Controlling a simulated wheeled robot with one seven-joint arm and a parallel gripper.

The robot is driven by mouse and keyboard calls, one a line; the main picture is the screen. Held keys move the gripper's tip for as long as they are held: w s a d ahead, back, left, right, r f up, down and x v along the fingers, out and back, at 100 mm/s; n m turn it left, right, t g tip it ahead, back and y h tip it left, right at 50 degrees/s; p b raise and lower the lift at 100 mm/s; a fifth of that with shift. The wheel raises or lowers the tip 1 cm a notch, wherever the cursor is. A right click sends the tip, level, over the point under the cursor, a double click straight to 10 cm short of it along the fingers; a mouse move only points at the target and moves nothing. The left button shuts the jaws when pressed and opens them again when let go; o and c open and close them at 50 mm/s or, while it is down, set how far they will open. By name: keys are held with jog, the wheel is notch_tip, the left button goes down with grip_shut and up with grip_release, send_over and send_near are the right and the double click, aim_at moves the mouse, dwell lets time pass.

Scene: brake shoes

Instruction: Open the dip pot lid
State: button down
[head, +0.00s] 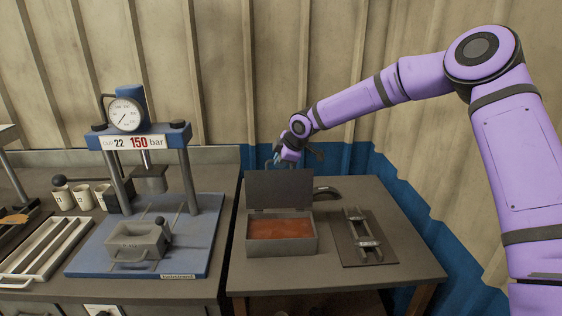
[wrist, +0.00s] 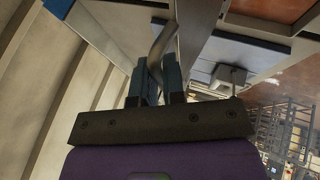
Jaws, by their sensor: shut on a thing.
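The dip pot (head: 282,248) is a grey metal box on the right-hand bench, with orange-brown liquid inside. Its flat dark lid (head: 279,190) stands upright at the back edge, so the pot is open. My gripper (head: 277,160) is at the top edge of the lid, partly hidden by it. In the wrist view my gripper (wrist: 158,80) is shut on the lid handle (wrist: 163,42), a curved grey bar between the two blue-grey fingers. The lid (wrist: 199,32) shows edge-on there, beside the handle.
A dark plate with a rail fixture (head: 362,236) lies right of the pot. A blue press (head: 140,215) with a gauge stands on the left bench, near several cups (head: 83,197). A ribbed wall (head: 290,60) rises close behind the lid.

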jog(key=c, duration=1.2)
grip_release()
jog(key=shift+s+f, duration=0.15)
jog(key=shift+f, duration=0.15)
jog(key=shift+c, duration=0.2)
jog(key=v, duration=1.1)
jog(key=shift+r, duration=0.2)
